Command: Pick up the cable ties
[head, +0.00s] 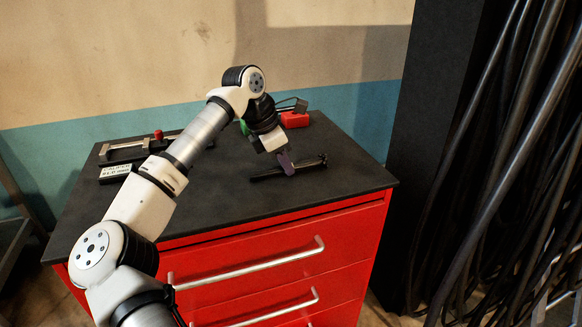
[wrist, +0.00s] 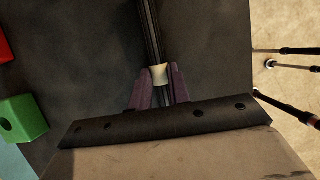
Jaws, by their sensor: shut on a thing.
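The cable ties (head: 265,175) are a dark, thin bundle lying on the black top of the red cabinet. In the wrist view the bundle (wrist: 151,30) runs up from between my fingers, with a pale band (wrist: 159,74) around it. My gripper (head: 287,168) reaches down over the middle of the bundle. In the wrist view its purple fingers (wrist: 157,90) stand on either side of the bundle at the band, shut on it. The bundle appears to be at the cabinet top; I cannot tell whether it is lifted. The lower part of the bundle is hidden by my gripper.
The red cabinet's black top (head: 215,205) has free room at the front. A red block (head: 295,119) stands behind my gripper, and a green block (wrist: 22,120) shows at left. A clamp-like tool (head: 128,150) and a labelled box (head: 115,173) lie at left. Dark cables hang at right.

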